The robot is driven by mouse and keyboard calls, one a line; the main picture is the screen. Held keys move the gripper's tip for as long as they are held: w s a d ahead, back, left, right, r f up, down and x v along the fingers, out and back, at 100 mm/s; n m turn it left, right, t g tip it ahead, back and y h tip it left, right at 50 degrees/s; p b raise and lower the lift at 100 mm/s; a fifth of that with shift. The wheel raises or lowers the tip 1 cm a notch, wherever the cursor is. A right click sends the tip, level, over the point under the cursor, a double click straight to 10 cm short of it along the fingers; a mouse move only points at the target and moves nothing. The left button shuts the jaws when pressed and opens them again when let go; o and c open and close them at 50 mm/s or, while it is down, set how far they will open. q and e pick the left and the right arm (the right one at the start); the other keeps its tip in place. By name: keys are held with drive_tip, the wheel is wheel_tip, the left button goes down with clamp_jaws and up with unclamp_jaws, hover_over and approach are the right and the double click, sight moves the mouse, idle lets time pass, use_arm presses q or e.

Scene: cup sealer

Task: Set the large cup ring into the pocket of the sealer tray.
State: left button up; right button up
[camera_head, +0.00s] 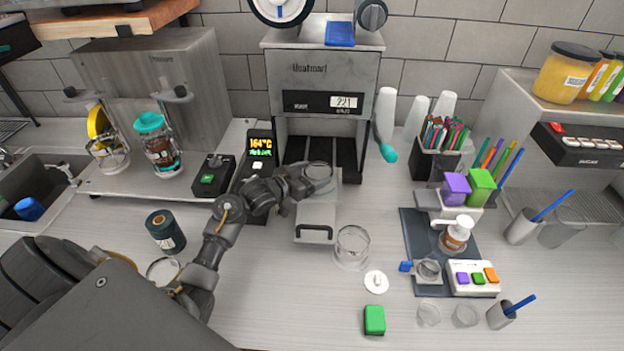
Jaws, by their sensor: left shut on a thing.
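The sealer (322,72) stands at the back middle. Its light grey tray (316,215) is slid out toward me, with a dark handle at its front. My left gripper (303,182) reaches over the tray from the left and is shut on a round grey ring (320,164), which looks like the large cup ring. The ring is at the rear part of the tray, near the sealer's opening. The gripper and ring cover the pocket there, so I cannot tell whether the ring is seated or held just above. My right gripper is not in view.
A clear cup (352,248) stands just right of the tray's front. A white lid (376,281) and a green block (374,320) lie in front. A black scale-like unit (259,145) is left of the sealer. A dark mat (422,240) with bottle and buttons is at right.

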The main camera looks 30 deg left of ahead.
use_arm(q)
drive_tip(key=shift+w+f, duration=0.1)
drive_tip(key=shift+f, duration=0.55)
drive_tip(key=o, duration=1.1)
drive_tip(key=shift+r, duration=0.55)
drive_tip(key=p+v, duration=0.3)
drive_tip(key=shift+r, duration=0.15)
drive_tip(key=v, duration=0.9)
drive_tip(key=shift+f, duration=0.25)
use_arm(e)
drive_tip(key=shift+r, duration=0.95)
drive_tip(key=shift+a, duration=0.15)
